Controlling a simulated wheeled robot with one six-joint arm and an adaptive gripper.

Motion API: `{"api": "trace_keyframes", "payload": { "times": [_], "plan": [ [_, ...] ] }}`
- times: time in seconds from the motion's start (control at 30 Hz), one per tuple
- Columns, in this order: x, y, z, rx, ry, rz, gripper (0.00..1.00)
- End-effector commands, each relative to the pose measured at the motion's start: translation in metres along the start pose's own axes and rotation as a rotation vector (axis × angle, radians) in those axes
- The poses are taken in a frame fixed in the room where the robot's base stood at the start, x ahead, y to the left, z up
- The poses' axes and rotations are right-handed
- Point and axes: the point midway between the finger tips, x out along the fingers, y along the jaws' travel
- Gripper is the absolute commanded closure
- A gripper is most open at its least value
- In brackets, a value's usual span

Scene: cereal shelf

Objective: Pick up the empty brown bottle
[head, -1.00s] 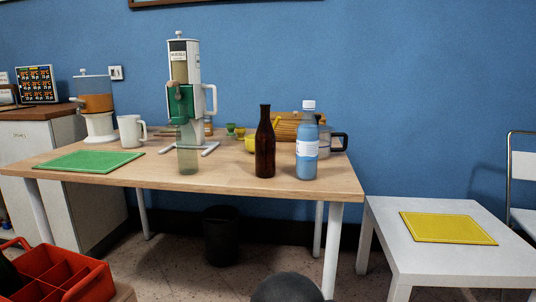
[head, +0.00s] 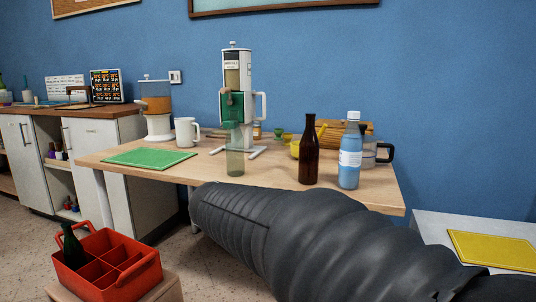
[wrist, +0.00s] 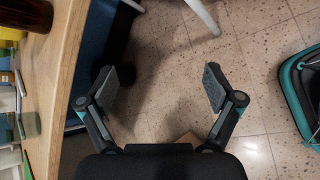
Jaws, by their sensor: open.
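The brown bottle (head: 308,155) stands upright on the wooden table, near its front right part. It is dark glass with an open-looking neck; I cannot tell whether anything is inside. A dark brown rounded shape, likely the same bottle (wrist: 30,13), shows at the top left corner of the wrist view, partly cut off. My gripper (wrist: 160,88) is open and empty, over the floor beside the table edge and apart from the bottle. In the head view my dark ribbed arm fills the foreground below the table, and the gripper itself does not show.
A clear bottle with blue liquid (head: 349,158) stands close right of the brown one. A green mat (head: 150,157), white mug (head: 187,132), red crate (head: 102,240) and yellow mat (head: 492,249) lie farther off.

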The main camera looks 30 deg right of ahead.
Motion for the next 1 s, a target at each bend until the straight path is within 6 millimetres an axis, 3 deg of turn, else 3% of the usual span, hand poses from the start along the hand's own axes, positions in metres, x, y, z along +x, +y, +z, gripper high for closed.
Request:
{"api": "trace_keyframes", "payload": {
  "times": [0.03,0.2,0.4,0.63,1.0],
  "plan": [
    [0.005,0.026,0.002,-0.102,-0.076,0.033,0.09],
    [0.011,0.107,0.010,-0.428,-0.346,0.134,0.09],
    [0.008,0.168,0.005,-0.663,-0.577,0.190,0.09],
    [0.012,0.192,0.007,-0.738,-0.663,0.203,0.09],
    [0.061,0.216,0.038,-0.738,-0.663,0.202,0.09]
  ]
}}
